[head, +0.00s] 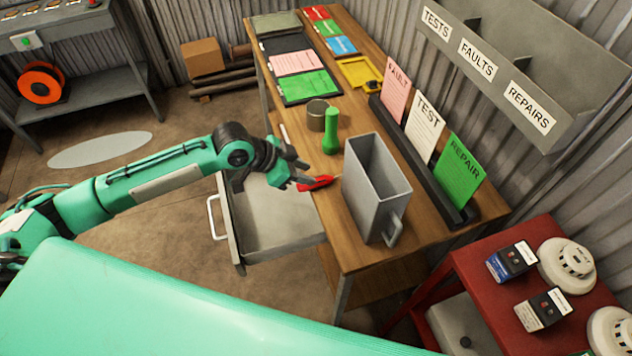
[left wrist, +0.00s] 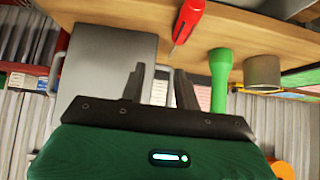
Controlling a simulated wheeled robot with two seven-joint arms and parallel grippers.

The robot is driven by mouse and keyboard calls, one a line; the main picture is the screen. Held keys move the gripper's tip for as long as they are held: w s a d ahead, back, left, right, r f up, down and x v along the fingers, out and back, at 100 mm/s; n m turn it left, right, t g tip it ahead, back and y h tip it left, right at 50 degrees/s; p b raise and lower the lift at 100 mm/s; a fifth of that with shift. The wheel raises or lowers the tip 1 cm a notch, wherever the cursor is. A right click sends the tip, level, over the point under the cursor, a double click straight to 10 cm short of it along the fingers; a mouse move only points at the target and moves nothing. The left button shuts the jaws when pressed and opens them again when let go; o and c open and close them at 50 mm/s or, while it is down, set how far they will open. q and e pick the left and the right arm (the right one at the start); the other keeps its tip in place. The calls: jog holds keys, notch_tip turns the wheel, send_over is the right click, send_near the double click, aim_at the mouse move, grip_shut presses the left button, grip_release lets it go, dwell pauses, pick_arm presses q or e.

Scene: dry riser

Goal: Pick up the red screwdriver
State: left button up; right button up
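The red screwdriver (head: 316,183) lies at the front edge of the wooden bench (head: 325,215), left of a grey open-topped metal box (head: 370,195). In the left wrist view the screwdriver (left wrist: 187,20) shows at the top, beyond the fingertips, with its thin shaft pointing down in the picture. My left gripper (head: 294,175) is close to the handle on its left side in the head view. The left wrist view shows its two fingers (left wrist: 160,85) apart with nothing between them. I cannot tell whether a finger touches the screwdriver. My right gripper is not in view.
A green torch-shaped object (head: 330,132) and a round tin (head: 317,115) stand just behind the screwdriver. An open drawer (head: 270,215) juts out under my left gripper. A rack of cards (head: 425,150) runs along the bench's back. A red table (head: 490,275) stands at the right.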

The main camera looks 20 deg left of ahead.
pick_arm(q)
jog(key=w+a+r, duration=0.1)
jog(key=w+a, duration=0.1)
jog(key=p, duration=0.2)
send_near(330, 176)
jog(key=x, duration=0.4)
jog(key=shift+w+d+r, duration=0.2)
jog(key=shift+w+d, duration=0.15)
jog(key=shift+d, duration=0.1)
jog(key=shift+w+d+f+p, duration=0.15)
jog(key=shift+d+f+p, duration=0.1)
jog(key=shift+f+p, duration=0.15)
jog(key=p+x, duration=0.1)
jog(key=x, duration=0.2)
jog(key=shift+f, duration=0.3)
jog(key=shift+w+d+f, duration=0.15)
jog(key=shift+d+f, duration=0.1)
jog(key=shift+f, duration=0.15)
jog(key=shift+c, duration=0.4)
